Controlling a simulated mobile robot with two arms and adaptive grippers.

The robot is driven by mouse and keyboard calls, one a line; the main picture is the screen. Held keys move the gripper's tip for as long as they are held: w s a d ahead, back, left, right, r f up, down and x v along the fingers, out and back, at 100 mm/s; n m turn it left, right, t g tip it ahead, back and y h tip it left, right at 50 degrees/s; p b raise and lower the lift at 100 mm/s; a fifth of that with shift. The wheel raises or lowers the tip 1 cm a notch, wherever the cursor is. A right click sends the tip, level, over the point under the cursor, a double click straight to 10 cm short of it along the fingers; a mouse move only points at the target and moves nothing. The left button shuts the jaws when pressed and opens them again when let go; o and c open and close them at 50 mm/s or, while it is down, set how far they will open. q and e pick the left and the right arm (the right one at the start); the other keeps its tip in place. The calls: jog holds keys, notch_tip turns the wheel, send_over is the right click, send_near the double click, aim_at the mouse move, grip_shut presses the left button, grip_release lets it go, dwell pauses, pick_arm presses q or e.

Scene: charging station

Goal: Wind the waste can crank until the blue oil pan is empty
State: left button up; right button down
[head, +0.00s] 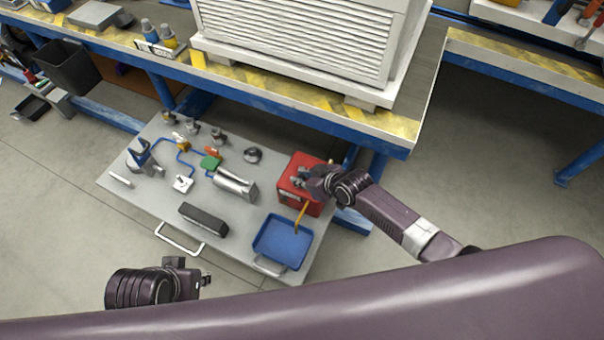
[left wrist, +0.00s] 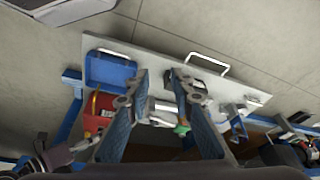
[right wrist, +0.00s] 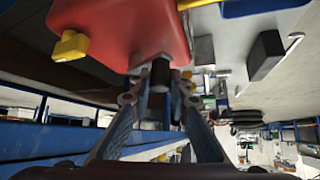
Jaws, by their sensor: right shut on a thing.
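The red waste can (head: 288,188) stands at the right end of the grey board. The blue oil pan (head: 275,238) sits in front of it, with a yellow pipe (head: 300,217) running from can to pan. I cannot tell the oil level. My right gripper (head: 304,182) is at the can, shut on the dark crank handle (right wrist: 160,74); the rest of the crank is mostly hidden. My left gripper (head: 206,279) is off the board's front edge, open and empty with fingers apart in the left wrist view (left wrist: 160,76). The pan (left wrist: 109,70) and can (left wrist: 96,119) also show there.
The grey board (head: 130,195) holds a silver cylinder (head: 235,183), a black block (head: 203,220), and several small fittings with blue tubing. A white handle (head: 180,245) sticks out in front. A blue workbench (head: 390,147) with a white louvred cabinet stands behind.

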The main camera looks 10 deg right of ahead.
pick_arm(q)
jog(key=shift+s+p+x, duration=0.2)
jog(key=shift+p+x, duration=0.2)
jog(key=shift+x, duration=1.75)
pick_arm(e)
jog(key=shift+a+m, duration=0.15)
jog(key=shift+m, duration=0.15)
jog(key=c, duration=1.8)
grip_release()
pick_arm(q)
jog(key=shift+s, duration=0.1)
pick_arm(e)
jog(key=shift+r, duration=0.1)
jog(key=v, duration=1.2)
jog(key=shift+s, duration=0.15)
jog(key=shift+a, duration=0.15)
